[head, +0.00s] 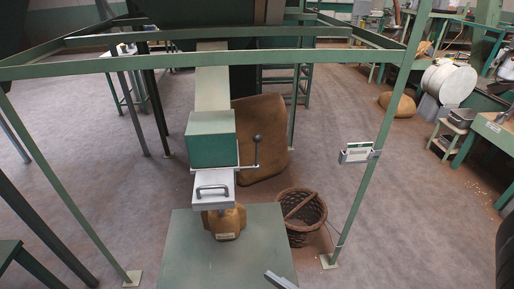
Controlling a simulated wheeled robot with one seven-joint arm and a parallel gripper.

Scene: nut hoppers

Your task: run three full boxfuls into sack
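A green measuring box (211,139) hangs at the lower end of a sloping pale chute (212,76). A lever (256,152) with a dark knob stands upright at its right side. Below the box is a light grey slide plate (213,190) with a dark handle, facing me. A brown sack (226,223) with a small label stands under the plate on a green table (185,262). Its mouth is hidden by the plate. The fill inside the box and sack cannot be seen.
A counter-like device (358,152) is on the right frame post (383,125). A wicker basket (303,234) stands right of the table, a big brown sack (262,175) behind. Floor at right is open.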

